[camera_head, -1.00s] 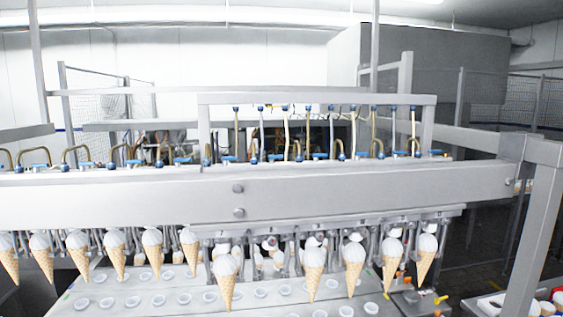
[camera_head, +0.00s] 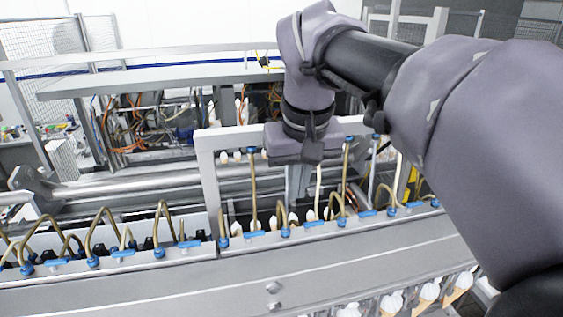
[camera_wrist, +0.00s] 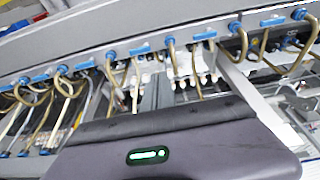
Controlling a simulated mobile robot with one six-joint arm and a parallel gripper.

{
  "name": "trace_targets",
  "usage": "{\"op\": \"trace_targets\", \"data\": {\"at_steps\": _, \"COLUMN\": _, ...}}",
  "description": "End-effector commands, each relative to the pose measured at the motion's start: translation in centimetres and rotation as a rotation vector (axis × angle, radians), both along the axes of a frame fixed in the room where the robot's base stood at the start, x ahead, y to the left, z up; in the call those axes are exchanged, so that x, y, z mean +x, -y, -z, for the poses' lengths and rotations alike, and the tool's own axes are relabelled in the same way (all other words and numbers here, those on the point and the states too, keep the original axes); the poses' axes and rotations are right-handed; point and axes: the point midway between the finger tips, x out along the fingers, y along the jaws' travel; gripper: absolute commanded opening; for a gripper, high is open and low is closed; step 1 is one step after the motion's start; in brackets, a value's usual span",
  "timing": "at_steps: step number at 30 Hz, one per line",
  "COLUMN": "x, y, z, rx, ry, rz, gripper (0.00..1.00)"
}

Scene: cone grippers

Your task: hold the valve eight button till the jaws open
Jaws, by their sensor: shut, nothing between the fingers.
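Blue valves with small blue bars sit in a row along the top of the grey beam (camera_head: 195,288); one blue valve (camera_head: 313,224) is below my gripper in the picture. Blue valves (camera_wrist: 204,36) also line the beam in the wrist view. I see no numbers, so I cannot tell which is valve eight. My gripper (camera_head: 302,150) is shut and empty, over the upright frame. Its fingertips are hidden; its body with a green light fills the bottom of the wrist view (camera_wrist: 180,155). Ice cream cones (camera_head: 428,292) hang under the beam at lower right; their jaws are mostly hidden.
Tan hoses (camera_head: 253,190) loop up from the valves and rise to the frame's top bar (camera_head: 232,137), close around my gripper. Metal rails (camera_head: 120,185) and machinery with orange cables (camera_head: 128,130) stand behind. My arm blocks the right side of the head view.

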Motion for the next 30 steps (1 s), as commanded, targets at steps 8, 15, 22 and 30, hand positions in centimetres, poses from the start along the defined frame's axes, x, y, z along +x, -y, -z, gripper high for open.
{"op": "trace_targets", "data": {"at_steps": 8, "x": 0.0, "y": 0.0, "z": 0.1, "rx": 0.000, "ry": 0.000, "rz": 0.000, "gripper": 0.00}}
{"op": "trace_targets", "data": {"at_steps": 15, "x": 1.0, "y": -0.1, "z": 3.8, "rx": -0.001, "ry": -0.003, "rz": -0.001, "gripper": 0.00}}
{"op": "trace_targets", "data": {"at_steps": 22, "x": 2.4, "y": -0.3, "z": 8.6, "rx": -0.001, "ry": -0.003, "rz": -0.001, "gripper": 0.00}}
{"op": "trace_targets", "data": {"at_steps": 30, "x": 2.6, "y": -0.1, "z": 12.8, "rx": 0.000, "ry": -0.001, "rz": 0.000, "gripper": 0.00}}
